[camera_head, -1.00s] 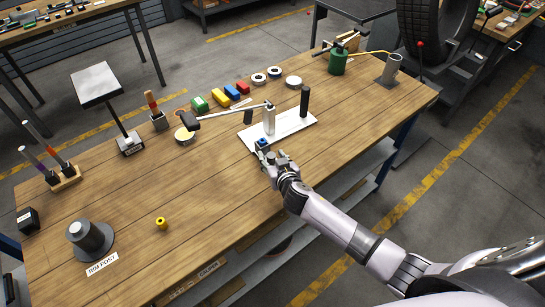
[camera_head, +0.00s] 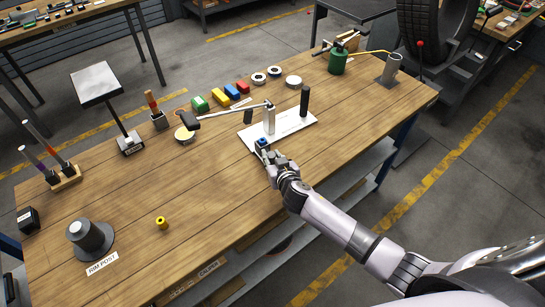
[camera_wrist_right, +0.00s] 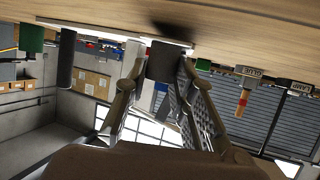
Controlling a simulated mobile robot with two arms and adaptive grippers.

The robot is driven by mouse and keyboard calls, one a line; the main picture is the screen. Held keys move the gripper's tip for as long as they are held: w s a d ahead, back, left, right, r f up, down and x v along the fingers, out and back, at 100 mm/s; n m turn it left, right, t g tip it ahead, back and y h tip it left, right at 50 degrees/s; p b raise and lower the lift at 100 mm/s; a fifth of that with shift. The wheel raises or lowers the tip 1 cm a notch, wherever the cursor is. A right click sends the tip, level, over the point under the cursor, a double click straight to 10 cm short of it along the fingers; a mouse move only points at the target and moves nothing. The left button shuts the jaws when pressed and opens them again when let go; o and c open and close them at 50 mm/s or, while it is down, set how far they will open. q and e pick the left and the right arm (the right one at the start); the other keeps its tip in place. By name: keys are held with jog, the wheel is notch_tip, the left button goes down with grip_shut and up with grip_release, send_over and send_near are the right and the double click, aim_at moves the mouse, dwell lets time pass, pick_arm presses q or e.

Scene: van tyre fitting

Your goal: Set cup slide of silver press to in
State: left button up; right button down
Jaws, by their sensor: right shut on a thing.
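The silver press has a pale base plate (camera_head: 301,124) on the bench, an upright silver post (camera_head: 269,121) and a long lever (camera_head: 232,110) with a dark end reaching left. Its cup slide (camera_head: 263,144), with a blue piece on it, is at the plate's near left edge. My right gripper (camera_head: 270,157) is at the near end of the slide. In the right wrist view the fingers (camera_wrist_right: 158,82) are closed around a dark block (camera_wrist_right: 163,60), which appears to be the slide's grip. The fingers hide part of the slide. My left gripper is not in view.
A black upright post (camera_head: 304,101) stands at the plate's right side. A green canister (camera_head: 337,62) stands further right. The bench front left of my arm is mostly clear.

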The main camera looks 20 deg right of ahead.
aim_at(261, 145)
dwell(0.4)
jog(key=w+b, duration=0.1)
jog(key=w, duration=0.1)
jog(key=w+a+b, duration=0.1)
jog(key=w, duration=0.2)
jog(key=w+a+b, duration=0.1)
jog(key=w+b, duration=0.1)
jog(key=shift+w+f, duration=0.1)
jog(key=shift+w, duration=0.25)
jog(key=shift+d, duration=0.1)
jog(key=c, duration=1.3)
grip_release()
jog(key=shift+c, duration=0.2)
jog(key=shift+s, duration=0.2)
jog(key=v, duration=1.1)
jog(key=shift+s+r, duration=0.3)
jog(key=shift+r, duration=0.05)
